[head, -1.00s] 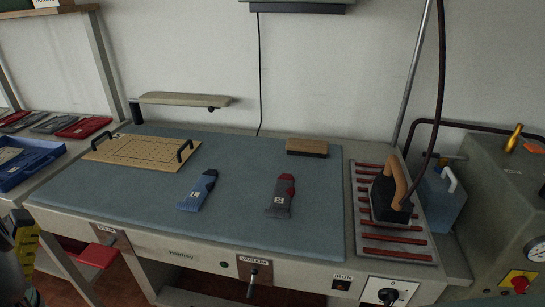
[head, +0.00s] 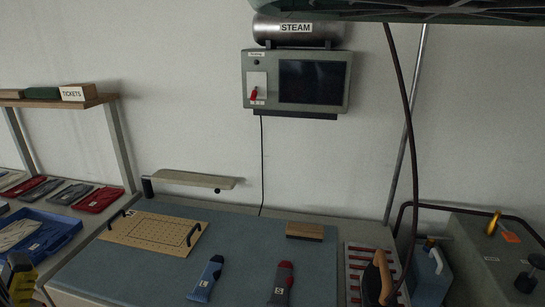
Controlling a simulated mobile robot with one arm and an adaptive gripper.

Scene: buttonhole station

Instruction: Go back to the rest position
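The blue-grey pressing table (head: 150,277) fills the lower middle. On it lie a blue piece (head: 205,281) marked L and a dark grey and red piece (head: 281,285), apart from each other. A tan perforated board (head: 152,233) with two black handles lies at the left. A wooden block (head: 304,231) lies at the back. An iron (head: 379,277) with a tan handle stands on the red-striped rest (head: 360,259) at the right.
A steam control box (head: 314,82) hangs on the wall. A padded arm (head: 195,180) juts over the table's back. A blue tray (head: 40,236) stands left, below a ticket shelf (head: 50,102). A hose hangs right.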

